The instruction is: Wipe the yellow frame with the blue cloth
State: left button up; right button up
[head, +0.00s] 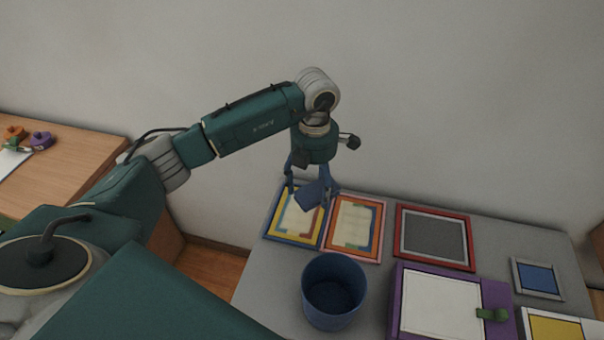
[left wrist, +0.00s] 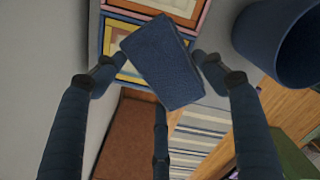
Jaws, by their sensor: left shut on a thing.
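My left gripper (head: 312,187) reaches down over the back left corner of the grey table. It is shut on the blue cloth (head: 309,196), a dark blue rectangular piece. In the left wrist view the cloth (left wrist: 163,62) sits tilted between the two fingertips (left wrist: 152,72). The yellow frame (head: 274,228), with a blue outer edge and a pale centre, lies flat below. The cloth hides part of it, in the left wrist view (left wrist: 128,73) too. I cannot tell whether the cloth touches it. My right gripper is not in view.
An orange frame (head: 334,249) lies close to the right of the yellow one, then a red frame (head: 400,239). A blue bin (head: 333,315) stands in front. A purple frame (head: 397,307) and a small blue-centred frame (head: 519,280) lie further right. A wooden table (head: 85,170) is at left.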

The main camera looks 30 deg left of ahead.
aim_at(302, 214)
pick_arm(q)
jog(key=a+f+n+b, duration=0.1)
jog(key=f+n+b, duration=0.1)
jog(key=f+n, duration=0.1)
jog(key=w+a+f+n+b, duration=0.1)
jog(key=f+n+b, duration=0.1)
jog(key=f, duration=0.4)
jog(key=a+f+n+b, duration=0.2)
jog(key=f+n, duration=0.1)
jog(key=f, duration=0.1)
jog(key=shift+w+f+n, duration=0.15)
jog(key=shift+w+n, duration=0.25)
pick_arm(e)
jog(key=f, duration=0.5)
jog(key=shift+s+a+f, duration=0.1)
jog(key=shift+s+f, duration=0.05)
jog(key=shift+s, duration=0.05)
pick_arm(q)
jog(key=shift+f+b, duration=0.4)
jog(key=shift+f, duration=0.2)
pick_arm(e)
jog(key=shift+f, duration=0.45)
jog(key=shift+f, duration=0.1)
